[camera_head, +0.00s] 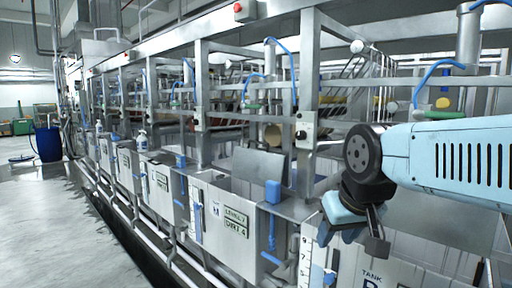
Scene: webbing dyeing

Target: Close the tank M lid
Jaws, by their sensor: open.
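My gripper (351,238) is at the right, pointing down, open and apart from the plate. It is in front of the nearer tank (395,268), marked "TANK" with a partly cut-off letter. My wrist hides part of that tank's top.
A blue box (273,191) with a blue pipe is on the tank's front right corner. Steel frame posts (308,95) and blue hoses rise behind. More tanks line up to the left, with white pipes (180,263) along their base. The grey floor (60,230) at left is mostly clear.

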